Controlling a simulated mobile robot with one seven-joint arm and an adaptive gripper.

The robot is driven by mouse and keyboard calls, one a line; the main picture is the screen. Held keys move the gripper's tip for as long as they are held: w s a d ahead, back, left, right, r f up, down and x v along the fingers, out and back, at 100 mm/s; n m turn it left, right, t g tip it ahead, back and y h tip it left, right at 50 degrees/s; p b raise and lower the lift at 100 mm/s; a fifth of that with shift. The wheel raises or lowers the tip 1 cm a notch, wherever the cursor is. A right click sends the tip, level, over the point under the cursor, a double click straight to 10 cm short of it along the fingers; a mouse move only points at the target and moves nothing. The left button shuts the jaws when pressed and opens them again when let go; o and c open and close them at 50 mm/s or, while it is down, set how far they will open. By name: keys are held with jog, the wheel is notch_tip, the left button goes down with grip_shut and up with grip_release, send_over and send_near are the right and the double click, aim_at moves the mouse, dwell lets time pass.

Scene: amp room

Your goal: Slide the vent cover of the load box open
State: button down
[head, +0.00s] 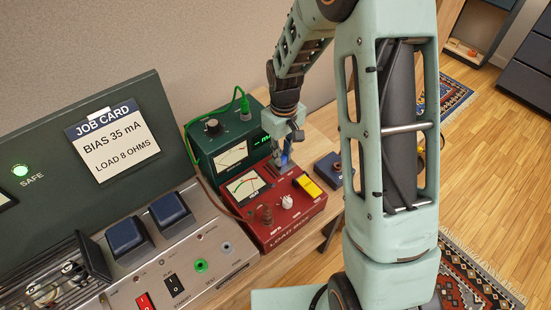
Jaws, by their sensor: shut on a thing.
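The red load box (283,222) stands on the wooden bench, with a meter, knobs and a yellow part (308,187) on its top. The vent cover (276,170) is at the back of its top, beside dark slots, and is partly hidden by my gripper. My gripper (286,160) points down over the back of the load box. It is shut on a small part there, which looks like the vent cover's tab; the fingers hide most of it. How far the cover is open I cannot tell.
A green meter box (222,155) with a green cable stands directly behind the load box. A small dark blue box (328,170) sits to the right. A grey amplifier chassis (185,262) and a job card (113,139) are at the left. Bench space right of the load box is narrow.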

jog(key=shift+w+d, duration=0.5)
jog(key=shift+d, duration=0.2)
jog(key=shift+w+d, duration=0.5)
jog(key=shift+d, duration=0.2)
jog(key=shift+r, duration=0.1)
jog(key=c, duration=1.8)
grip_release()
jog(key=shift+d, duration=0.1)
jog(key=shift+c, duration=0.2)
notch_tip(320, 180, up, 12)
